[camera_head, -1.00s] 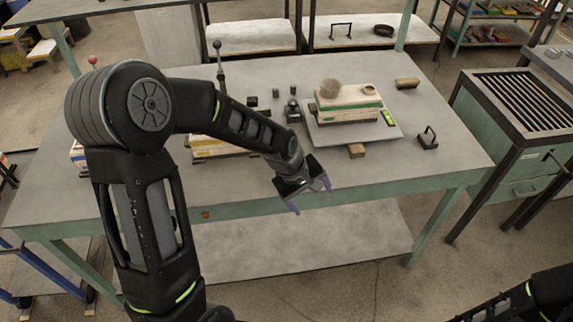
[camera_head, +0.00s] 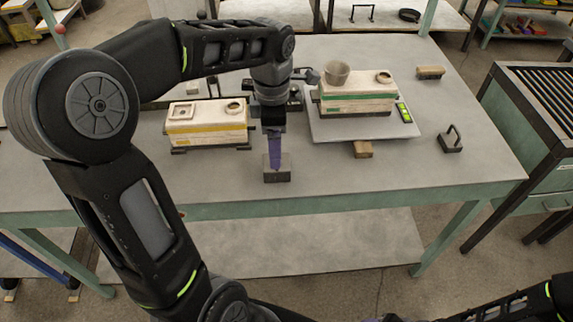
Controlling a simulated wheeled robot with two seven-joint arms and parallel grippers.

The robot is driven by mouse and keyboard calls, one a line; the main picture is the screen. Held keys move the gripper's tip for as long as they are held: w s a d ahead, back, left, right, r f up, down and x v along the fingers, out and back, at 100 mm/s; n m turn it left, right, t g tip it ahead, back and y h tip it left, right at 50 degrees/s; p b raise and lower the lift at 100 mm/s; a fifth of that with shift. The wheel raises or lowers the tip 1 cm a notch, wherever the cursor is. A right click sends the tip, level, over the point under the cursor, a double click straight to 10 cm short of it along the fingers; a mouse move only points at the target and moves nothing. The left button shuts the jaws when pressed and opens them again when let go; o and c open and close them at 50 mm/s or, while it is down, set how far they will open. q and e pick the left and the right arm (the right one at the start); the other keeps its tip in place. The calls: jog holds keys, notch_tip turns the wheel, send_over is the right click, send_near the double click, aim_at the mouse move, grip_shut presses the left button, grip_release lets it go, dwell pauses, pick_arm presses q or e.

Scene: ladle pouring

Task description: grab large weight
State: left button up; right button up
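A dark block-shaped weight (camera_head: 277,176) stands on the near middle of the table. My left gripper (camera_head: 274,162) points straight down over it, and its purple fingers reach to the top of the block. The fingers line up in this view, so I cannot tell whether they are spread or closed on its upper part, which they partly hide. A second dark weight with a raised loop handle (camera_head: 451,142) stands at the right of the table, away from both arms. My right arm shows at the bottom right, with its gripper out of view.
A yellow-striped mold (camera_head: 207,126) stands left of the gripper. Wooden blocks lie nearby (camera_head: 363,149) and at back right (camera_head: 430,73).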

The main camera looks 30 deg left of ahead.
pick_arm(q)
jog(key=shift+w+f, duration=0.25)
jog(key=shift+w, duration=0.1)
jog(key=shift+s+r, duration=0.1)
jog(key=shift+s, duration=0.15)
jog(key=shift+w+f, duration=0.1)
jog(key=shift+f, duration=1.25)
jog(key=shift+d+f+p, duration=0.1)
jog(key=shift+f+p, duration=0.5)
jog(key=shift+f, duration=2)
grip_shut()
jog(key=shift+r, duration=0.1)
